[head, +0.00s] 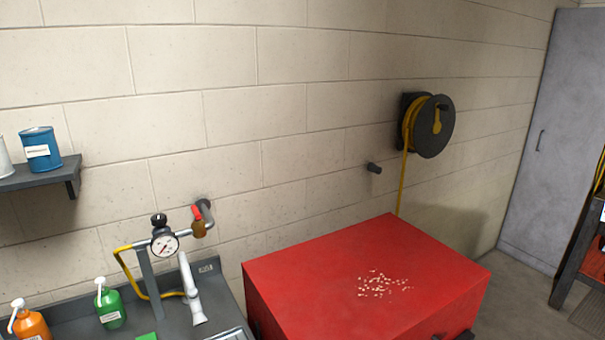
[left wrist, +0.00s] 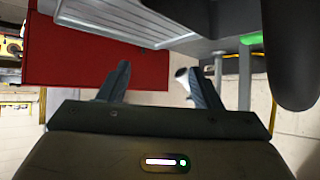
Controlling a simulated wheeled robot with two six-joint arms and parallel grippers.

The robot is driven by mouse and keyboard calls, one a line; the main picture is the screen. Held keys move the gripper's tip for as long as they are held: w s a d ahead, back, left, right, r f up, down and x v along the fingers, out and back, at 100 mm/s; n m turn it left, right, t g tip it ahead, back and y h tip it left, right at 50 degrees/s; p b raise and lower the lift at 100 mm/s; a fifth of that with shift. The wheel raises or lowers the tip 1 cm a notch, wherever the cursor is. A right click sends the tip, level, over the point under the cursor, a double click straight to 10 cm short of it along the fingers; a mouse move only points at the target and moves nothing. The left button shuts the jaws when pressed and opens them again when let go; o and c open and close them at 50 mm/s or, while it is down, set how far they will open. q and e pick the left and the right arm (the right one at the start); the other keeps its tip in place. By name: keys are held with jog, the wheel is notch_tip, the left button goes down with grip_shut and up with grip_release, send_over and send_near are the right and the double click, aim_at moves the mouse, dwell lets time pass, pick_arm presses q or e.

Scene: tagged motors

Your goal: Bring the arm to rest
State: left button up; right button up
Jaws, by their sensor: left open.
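My left gripper (left wrist: 156,85) shows in the left wrist view, with its two dark fingers spread apart and nothing between them. Past the fingers are a pale wall and the red cabinet (left wrist: 98,60). A white nozzle-like end (left wrist: 182,74) shows beside the right finger; I cannot tell whether they touch. No arm or gripper of mine shows in the head view. My right gripper is in neither view.
In the head view, a red cabinet (head: 340,285) with pale bits on top stands beside a grey counter (head: 215,290) with a gauge (head: 164,243) and pump bottles. A hose reel (head: 432,126) hangs on the wall.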

pick_arm(q)
jog(key=s+d+f+n+g+y, duration=0.2)
jog(key=s+f+g, duration=0.1)
jog(key=s, duration=0.7)
jog(key=s+d+f+n+g+y, duration=0.1)
jog(key=s+d+f+g+y, duration=0.2)
jog(key=s, duration=0.6)
jog(key=a+f+g+h+b, duration=0.1)
jog(key=a+f+b, duration=0.15)
jog(key=f, duration=1.55)
jog(key=a+f+g+b, duration=0.1)
jog(key=f+b, duration=0.3)
jog(key=f, duration=1.5)
jog(key=s+f+b, duration=0.2)
jog(key=s+f, duration=0.7)
jog(key=f, duration=0.2)
jog(key=s+a+f+b, duration=0.1)
jog(key=s+f+b, duration=0.2)
jog(key=s+f, duration=0.7)
notch_tip(320, 180, down, 2)
jog(key=shift+a+f+n+g, duration=0.1)
jog(key=shift+a+n+g, duration=0.1)
jog(key=shift+n+g, duration=0.15)
